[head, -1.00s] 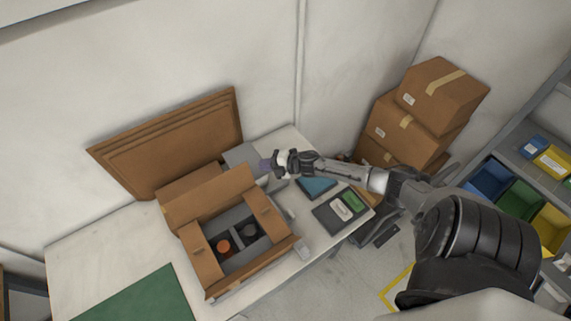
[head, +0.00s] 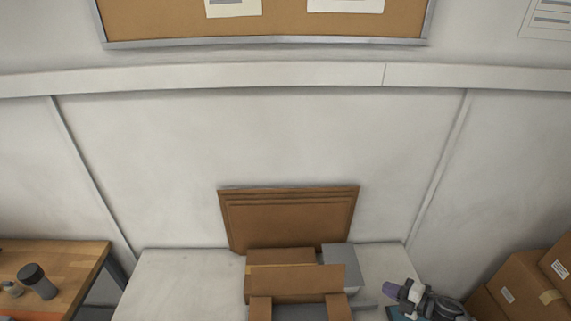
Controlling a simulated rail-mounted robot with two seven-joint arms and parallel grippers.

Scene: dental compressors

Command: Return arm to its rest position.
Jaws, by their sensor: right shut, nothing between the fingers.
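My right gripper (head: 398,291) shows at the lower right of the head view, over the right end of the white table (head: 180,275). Its fingers are shut with nothing held, to the right of the open cardboard box (head: 295,278). The rest of my right arm is cut off by the bottom edge. My left gripper is not in view.
Flat brown cardboard sheets (head: 290,220) lean on the wall behind the box. A grey block (head: 340,256) stands beside the box. Stacked cartons (head: 520,285) are at the right. A wooden bench (head: 60,265) with a dark cup (head: 37,280) is at the left.

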